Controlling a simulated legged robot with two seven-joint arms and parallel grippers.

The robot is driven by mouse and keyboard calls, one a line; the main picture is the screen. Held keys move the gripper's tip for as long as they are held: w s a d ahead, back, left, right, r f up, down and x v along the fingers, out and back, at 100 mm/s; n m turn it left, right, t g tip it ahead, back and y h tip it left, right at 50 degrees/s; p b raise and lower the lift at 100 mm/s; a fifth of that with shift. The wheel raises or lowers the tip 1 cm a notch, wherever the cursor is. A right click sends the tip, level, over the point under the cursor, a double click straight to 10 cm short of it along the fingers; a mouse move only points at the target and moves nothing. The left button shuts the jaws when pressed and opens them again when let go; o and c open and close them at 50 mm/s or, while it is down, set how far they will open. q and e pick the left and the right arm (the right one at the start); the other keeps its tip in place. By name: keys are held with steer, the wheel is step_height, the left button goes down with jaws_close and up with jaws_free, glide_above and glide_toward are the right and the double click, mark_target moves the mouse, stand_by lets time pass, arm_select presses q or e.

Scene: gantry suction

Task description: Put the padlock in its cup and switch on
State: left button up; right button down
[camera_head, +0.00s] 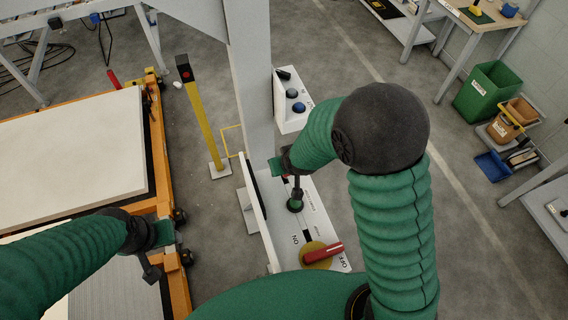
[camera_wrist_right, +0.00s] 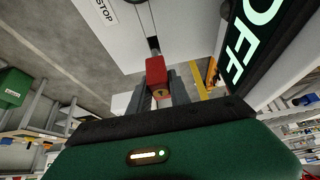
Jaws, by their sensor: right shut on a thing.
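My right gripper (camera_wrist_right: 160,88) is shut on a red padlock (camera_wrist_right: 156,73) with a brass-coloured keyhole end, over the white control panel. In the head view my arm hides most of the padlock; only a bit of red shows. A dark round piece with a green centre (camera_head: 295,204) is near the gripper; I cannot tell for sure whether it is the cup. The rotary switch, a red handle (camera_head: 325,254) on a yellow disc, points toward the OFF label. My left gripper (camera_head: 152,269) hangs at lower left, away from the panel; its finger opening is unclear.
An orange-framed bed with a pale sheet (camera_head: 75,145) fills the left.

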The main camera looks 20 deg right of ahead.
steer(key=shift+f, duration=0.1)
steer(key=shift+f+b, duration=0.35)
steer(key=shift+b, duration=0.05)
steer(key=shift+f+b, duration=1.5)
steer(key=shift+f, duration=0.35)
steer(key=c, duration=1.1)
jaws_free()
steer(key=shift+r, duration=0.1)
steer(key=p+v, duration=0.8)
steer(key=v, duration=0.9)
steer(key=shift+s, duration=0.1)
